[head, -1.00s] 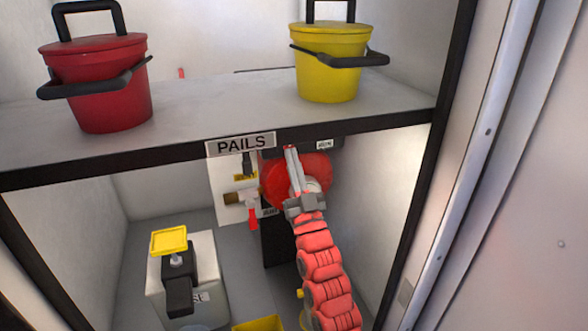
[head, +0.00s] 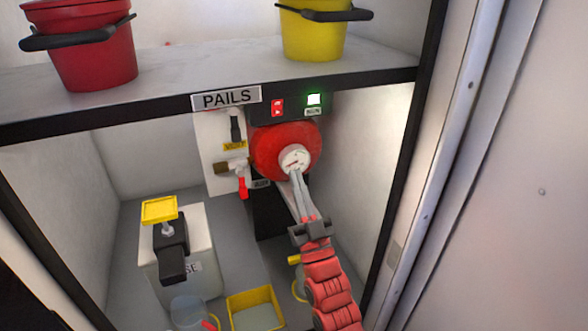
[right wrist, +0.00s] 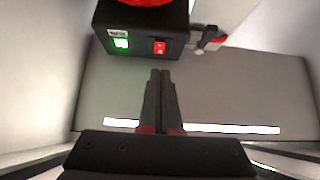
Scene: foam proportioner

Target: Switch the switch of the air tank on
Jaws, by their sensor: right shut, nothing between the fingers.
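The air tank (head: 275,150) is a red round body with a white gauge on its front, in the lower bay of the cabinet. Its black box on top carries a red rocker switch (head: 278,108) and a green lamp (head: 314,99), which is lit. In the right wrist view the switch (right wrist: 160,47) glows red beside the lit green lamp (right wrist: 121,43). My left gripper is not in view.
A shelf edge labelled PAILS (head: 227,98) runs above the tank, with a red pail (head: 92,58) and a yellow pail (head: 313,38) on it. A white canister (head: 205,240) and a yellow tray (head: 234,300) stand lower left. The cabinet wall is close on the right.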

